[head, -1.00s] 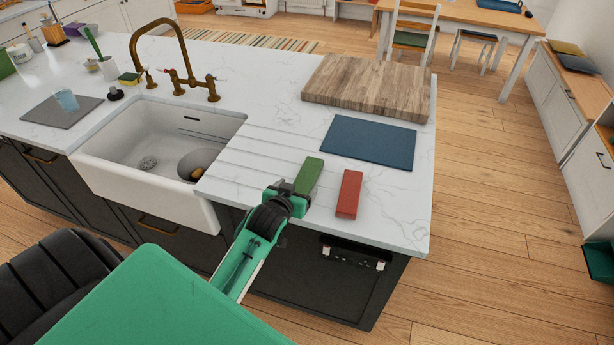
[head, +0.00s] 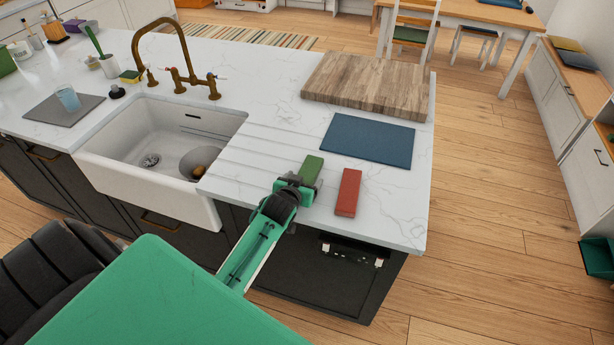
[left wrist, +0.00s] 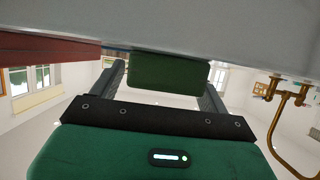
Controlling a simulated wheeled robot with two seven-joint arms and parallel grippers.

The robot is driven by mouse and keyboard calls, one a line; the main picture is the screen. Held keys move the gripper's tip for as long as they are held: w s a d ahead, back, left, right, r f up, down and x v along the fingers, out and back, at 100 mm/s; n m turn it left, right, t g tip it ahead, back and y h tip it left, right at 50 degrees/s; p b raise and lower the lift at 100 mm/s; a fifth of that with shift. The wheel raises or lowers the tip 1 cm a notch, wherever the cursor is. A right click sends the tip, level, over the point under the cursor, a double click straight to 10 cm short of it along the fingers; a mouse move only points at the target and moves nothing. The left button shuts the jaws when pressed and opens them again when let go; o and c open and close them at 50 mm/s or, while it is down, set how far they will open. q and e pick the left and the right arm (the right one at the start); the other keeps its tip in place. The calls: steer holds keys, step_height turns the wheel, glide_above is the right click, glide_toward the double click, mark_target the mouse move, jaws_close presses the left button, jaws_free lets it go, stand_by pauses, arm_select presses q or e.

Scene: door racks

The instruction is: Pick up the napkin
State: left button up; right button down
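A green folded piece (head: 311,168), which looks like a napkin, lies on the white counter near its front edge. A similar red piece (head: 348,193) lies just to its right. My left gripper (head: 299,183) is at the near end of the green piece and hides that end. In the left wrist view, the green piece (left wrist: 168,71) shows between the two spread fingers (left wrist: 163,88), with a gap at its left side. The left gripper looks open. The right gripper is out of view.
A blue mat (head: 367,139) and a thick wooden board (head: 368,86) lie behind the pieces. A white sink (head: 150,165) with a brass tap (head: 182,83) is to the left. The counter (head: 405,215) right of the red piece is clear.

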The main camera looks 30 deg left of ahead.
arm_select(q)
steer(key=c, duration=1)
steer(key=shift+o, duration=0.2)
steer(key=shift+r, duration=0.15)
step_height(320, 180, up, 19)
steer(key=b, duration=0.3)
steer(key=s+d+f+m+h, duration=0.1)
steer(key=s+d, duration=0.4)
steer(key=d, duration=0.3)
steer(key=s+d+f+m+h, duration=0.1)
steer(key=s+d+h, duration=0.1)
steer(key=s+d, duration=0.45)
steer(key=w+a+r+n+y, duration=0.2)
steer(key=w+a+y, duration=0.1)
steer(key=w+a, duration=0.8)
steer(key=a, duration=0.3)
steer(key=shift+w+a+r, duration=0.3)
steer(key=shift+r, duration=0.05)
